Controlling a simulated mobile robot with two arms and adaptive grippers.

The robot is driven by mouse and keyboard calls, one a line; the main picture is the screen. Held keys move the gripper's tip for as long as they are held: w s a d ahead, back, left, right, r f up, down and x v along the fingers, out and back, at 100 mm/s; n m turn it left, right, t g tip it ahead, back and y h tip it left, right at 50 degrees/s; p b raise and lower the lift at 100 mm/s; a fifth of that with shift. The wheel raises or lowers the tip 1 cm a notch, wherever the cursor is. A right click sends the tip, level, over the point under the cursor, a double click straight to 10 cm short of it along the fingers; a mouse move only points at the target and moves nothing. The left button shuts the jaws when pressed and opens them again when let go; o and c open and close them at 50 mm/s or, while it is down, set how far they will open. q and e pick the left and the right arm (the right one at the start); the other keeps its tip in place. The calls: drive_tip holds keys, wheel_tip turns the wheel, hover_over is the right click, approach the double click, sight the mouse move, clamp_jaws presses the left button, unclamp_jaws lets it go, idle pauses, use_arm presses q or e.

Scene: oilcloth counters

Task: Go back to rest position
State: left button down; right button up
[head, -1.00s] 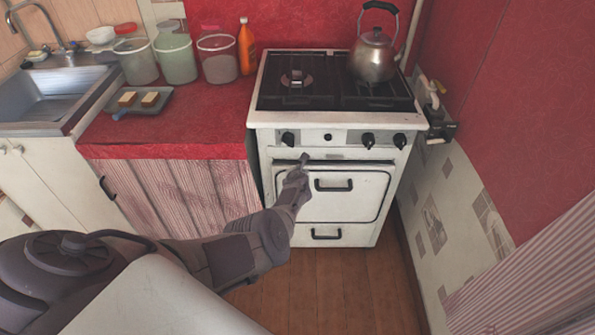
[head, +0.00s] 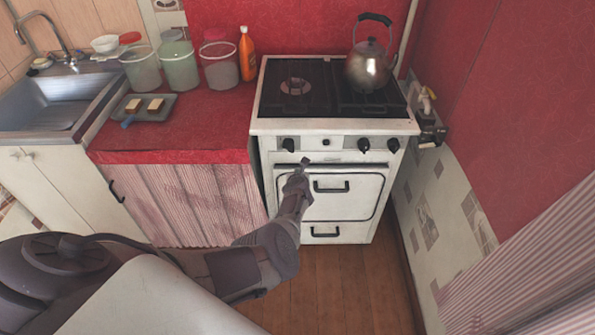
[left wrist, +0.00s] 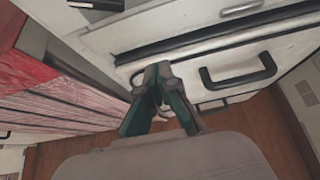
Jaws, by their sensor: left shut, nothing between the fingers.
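My left gripper (head: 305,162) is shut and empty in front of the upper left part of the white stove's (head: 345,222) oven door. In the left wrist view my left gripper (left wrist: 158,70) shows its fingertips together, with nothing between them, over the stove front. The oven door handle (left wrist: 238,72) is to its right and apart from it. My right gripper is in neither view.
A metal kettle (head: 370,66) stands on the stove's back right. The red counter (head: 205,130) holds a tray (head: 133,114) with two pale blocks, several jars and an orange bottle (head: 247,53). A sink (head: 45,102) is at left. Wooden floor (head: 335,285) is clear.

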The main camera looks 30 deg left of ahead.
use_arm(q)
drive_tip(key=s+d+f+m+g+h+p, duration=0.1)
drive_tip(key=s+d+f+m+h, duration=0.15)
drive_tip(key=s+f+m, duration=0.5)
drive_tip(key=s+d+f+m+h+p, duration=0.1)
drive_tip(key=s+d+f+m, duration=0.3)
drive_tip(key=s+m, duration=0.55)
drive_tip(key=s+d+f+m+g+h+p, duration=0.1)
drive_tip(key=s+d+f+m, duration=0.3)
drive_tip(key=s+m, duration=0.45)
drive_tip(key=s+d+f+m+g, duration=0.1)
drive_tip(key=s+f+m+g, duration=0.1)
drive_tip(key=s+m, duration=0.4)
drive_tip(key=s+d+f+m+g+h, duration=0.1)
drive_tip(key=s+f+m, duration=0.4)
drive_tip(key=s, duration=1.2)
drive_tip(key=s+d+f+m+g, duration=0.2)
drive_tip(key=s+f+m+g, duration=0.2)
drive_tip(key=s+m, duration=0.4)
drive_tip(key=s, duration=0.4)
drive_tip(key=shift+d, duration=0.2)
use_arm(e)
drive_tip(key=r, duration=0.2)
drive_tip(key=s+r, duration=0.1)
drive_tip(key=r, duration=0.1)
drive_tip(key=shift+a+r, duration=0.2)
